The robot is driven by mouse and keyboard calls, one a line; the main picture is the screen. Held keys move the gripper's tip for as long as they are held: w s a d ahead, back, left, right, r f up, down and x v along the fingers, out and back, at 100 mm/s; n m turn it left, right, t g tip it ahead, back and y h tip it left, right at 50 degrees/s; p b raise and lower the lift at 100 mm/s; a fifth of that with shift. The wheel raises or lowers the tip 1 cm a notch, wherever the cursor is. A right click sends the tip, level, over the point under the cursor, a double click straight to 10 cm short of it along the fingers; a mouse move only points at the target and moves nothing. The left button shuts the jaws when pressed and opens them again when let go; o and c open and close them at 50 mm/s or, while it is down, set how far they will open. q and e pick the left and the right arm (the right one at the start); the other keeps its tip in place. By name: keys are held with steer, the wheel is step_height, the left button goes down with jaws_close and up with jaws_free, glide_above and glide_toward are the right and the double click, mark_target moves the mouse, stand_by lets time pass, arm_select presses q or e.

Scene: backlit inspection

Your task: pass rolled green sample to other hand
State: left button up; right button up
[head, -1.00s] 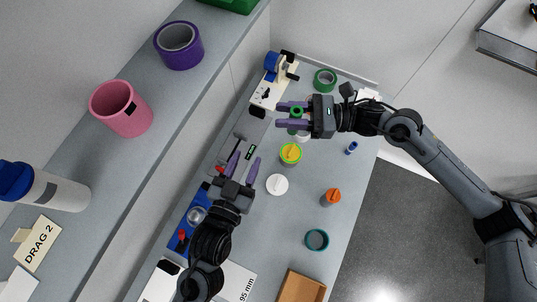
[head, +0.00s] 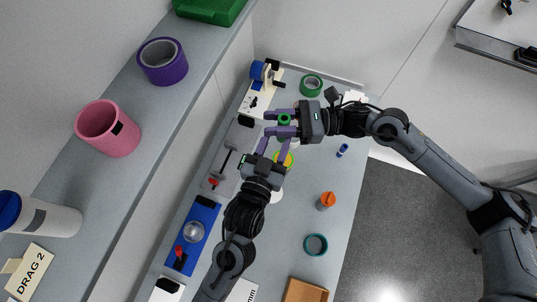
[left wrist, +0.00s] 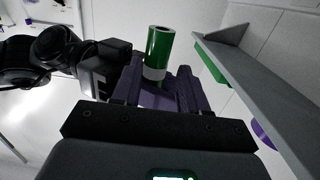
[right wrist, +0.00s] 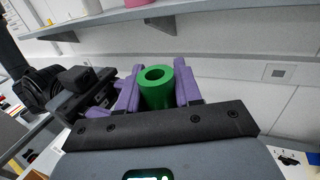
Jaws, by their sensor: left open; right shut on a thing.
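The rolled green sample (head: 285,120) is a hollow green tube held between the purple fingers of my right gripper (head: 271,123). The right wrist view shows its open end (right wrist: 155,87) between those fingers. My left gripper (head: 273,147) is open, just nearer the front than my right gripper, its fingertips close to the right fingers. In the left wrist view the sample (left wrist: 159,46) stands upright with a white band low on it, in line with the gap between the left fingers. Whether the left fingers touch it cannot be told.
Below on the bench are a yellow-green round item (head: 288,161), partly hidden, an orange-topped container (head: 326,201), a teal ring (head: 315,244) and a green tape roll (head: 311,86). A blue tray (head: 196,222) lies left of my left arm. A raised shelf (head: 113,185) runs along the left.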

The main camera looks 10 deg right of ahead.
arm_select(q)
steer(key=shift+x, duration=1.3)
steer(key=shift+c, duration=0.2)
steer(key=shift+a, duration=0.1)
steer(key=c, duration=0.7)
steer(key=shift+c, duration=0.2)
arm_select(e)
steer(key=o, duration=1.1)
